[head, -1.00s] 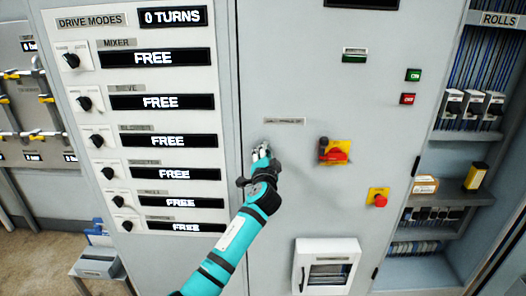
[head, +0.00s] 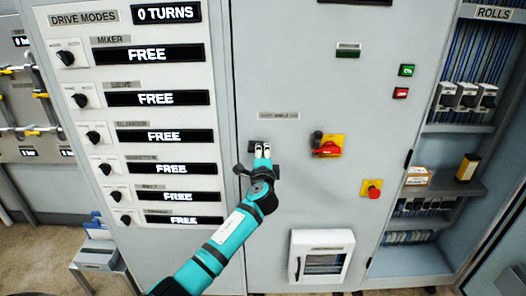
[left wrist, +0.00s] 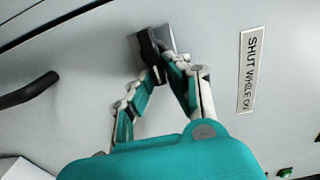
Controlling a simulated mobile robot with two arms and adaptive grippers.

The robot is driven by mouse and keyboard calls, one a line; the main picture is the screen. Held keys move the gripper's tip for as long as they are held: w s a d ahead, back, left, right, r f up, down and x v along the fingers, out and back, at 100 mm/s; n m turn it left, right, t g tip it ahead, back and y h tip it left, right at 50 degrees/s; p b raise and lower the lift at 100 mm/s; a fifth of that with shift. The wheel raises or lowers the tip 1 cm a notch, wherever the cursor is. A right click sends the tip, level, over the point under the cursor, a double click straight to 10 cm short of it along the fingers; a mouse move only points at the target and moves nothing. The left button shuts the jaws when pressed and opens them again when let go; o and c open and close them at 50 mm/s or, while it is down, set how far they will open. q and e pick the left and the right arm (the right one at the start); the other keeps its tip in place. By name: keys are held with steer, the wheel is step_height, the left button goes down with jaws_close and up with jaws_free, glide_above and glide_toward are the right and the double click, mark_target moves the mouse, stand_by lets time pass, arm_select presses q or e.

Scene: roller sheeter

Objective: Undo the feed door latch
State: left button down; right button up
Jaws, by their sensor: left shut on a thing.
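My left gripper (head: 262,150) is at the grey cabinet door (head: 310,210), just below a small label plate (head: 279,115). In the left wrist view, its fingers (left wrist: 164,72) are shut on a small black latch (left wrist: 148,44) on a grey backing plate (left wrist: 172,38). The fingers hide part of the latch. The label beside it (left wrist: 249,70) reads "SHUT WHILE ON". The door looks closed. My right gripper is not in view.
A yellow and red rotary switch (head: 327,146) and a red stop button (head: 371,189) are right of the gripper. A document box (head: 321,257) is below. The drive modes panel (head: 130,110) is at the left. A black handle (left wrist: 28,91) shows in the left wrist view.

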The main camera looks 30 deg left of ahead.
arm_select(q)
steer(key=shift+a, duration=0.1)
stand_by(0.4)
steer(key=c, duration=1.3)
jaws_free()
steer(key=shift+w, duration=0.1)
steer(key=shift+c, duration=0.2)
steer(key=v, duration=1.2)
steer(key=shift+a, duration=0.1)
